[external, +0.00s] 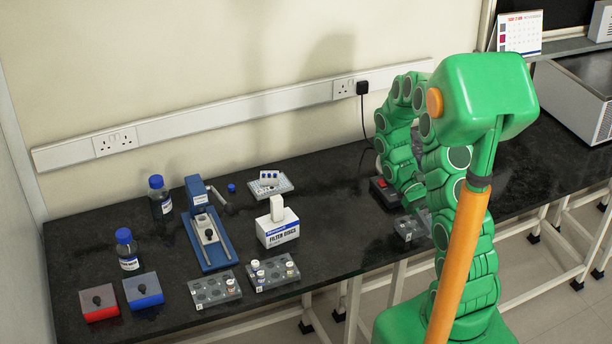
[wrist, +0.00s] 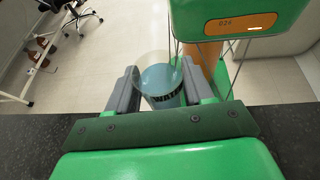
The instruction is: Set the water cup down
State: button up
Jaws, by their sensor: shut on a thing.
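The water cup (wrist: 160,76) is a clear cup with bluish water and a dark marked band low on its side. In the wrist view it is between the two grey fingers of my gripper (wrist: 158,90), which is shut on it. Pale floor shows behind the cup, past the edge of the black bench (wrist: 40,135). I cannot tell how high the cup is above any surface. In the external view my green arm bends down at the right part of the bench, and the cup and fingertips are hidden there.
A filter discs box (external: 277,232), a blue press (external: 212,240), bottles (external: 127,250) and racks (external: 215,290) stand left. The bench between box and arm is clear.

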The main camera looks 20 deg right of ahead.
jog(key=a+m+t+y, duration=0.1)
jog(key=a+m+y, duration=0.2)
jog(key=a, duration=0.1)
jog(key=w+a+m+t+y, duration=0.1)
jog(key=a+m+t+y, duration=0.1)
jog(key=a+m+y, duration=0.2)
jog(key=a+r+m+t+y, duration=0.1)
jog(key=a+m+y, duration=0.2)
jog(key=a+y, duration=0.1)
jog(key=shift+w+a, duration=0.35)
jog(key=shift+a, duration=0.1)
jog(key=w+a+r+m+t+y, duration=0.2)
jog(key=w+r+m+t+y, duration=0.1)
jog(key=w+m+t, duration=1.1)
jog(key=shift+t, duration=0.5)
jog(key=shift+s+a+f, duration=0.1)
jog(key=shift+f, duration=2)
jog(key=shift+s+a+f, duration=0.1)
jog(key=shift+f, duration=1.95)
jog(key=o, duration=1.1)
jog(key=shift+f, duration=0.1)
jog(key=shift+c, duration=0.2)
